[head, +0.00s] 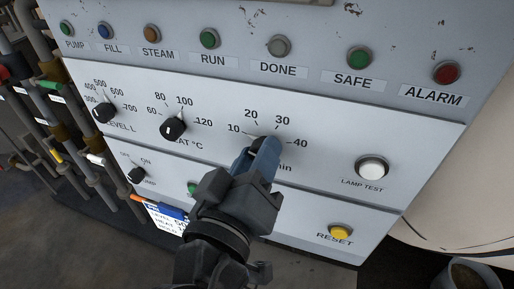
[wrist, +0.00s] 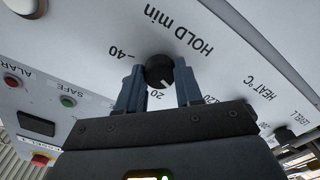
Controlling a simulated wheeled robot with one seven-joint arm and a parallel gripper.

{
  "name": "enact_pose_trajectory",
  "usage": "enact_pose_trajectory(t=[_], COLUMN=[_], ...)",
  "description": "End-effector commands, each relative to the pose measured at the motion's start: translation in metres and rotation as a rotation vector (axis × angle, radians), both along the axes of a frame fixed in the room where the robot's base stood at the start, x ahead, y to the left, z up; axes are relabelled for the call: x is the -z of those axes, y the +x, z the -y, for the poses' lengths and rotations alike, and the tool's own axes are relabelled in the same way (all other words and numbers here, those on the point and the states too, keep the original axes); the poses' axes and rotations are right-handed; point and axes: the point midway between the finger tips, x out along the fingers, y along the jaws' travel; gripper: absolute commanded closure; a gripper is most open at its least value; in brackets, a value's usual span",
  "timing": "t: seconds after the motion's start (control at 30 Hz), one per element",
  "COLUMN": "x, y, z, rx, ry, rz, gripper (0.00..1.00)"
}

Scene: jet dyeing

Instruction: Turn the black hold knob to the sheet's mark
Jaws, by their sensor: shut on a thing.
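The black hold knob (wrist: 159,71) sits on the white control panel between my gripper's two blue fingers. Its small white pointer mark shows at the lower edge in the wrist view, on the side of the printed 20; its exact reading is hard to tell. My gripper (head: 262,156) is shut on the knob; it also shows in the wrist view (wrist: 160,96). In the head view the fingers hide most of the knob, below the scale of 10 to 40. The sheet (head: 163,217) is at the panel's lower left, partly covered by my gripper, its hold value unreadable.
Left of the hold knob are the heat knob (head: 173,129) and the level knob (head: 103,113). The lamp test button (head: 372,168) and yellow reset button (head: 341,232) are on the right. A row of lamps runs above. Pipes (head: 62,150) stand at the left.

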Motion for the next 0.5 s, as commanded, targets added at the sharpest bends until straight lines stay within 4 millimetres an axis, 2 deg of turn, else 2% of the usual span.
enact_pose_trajectory(t=[0.5], x=[0.0004], y=[-0.0004], z=[-0.0011], rx=[-0.003], ry=[-0.061], rz=[-0.022], gripper=[0.95])
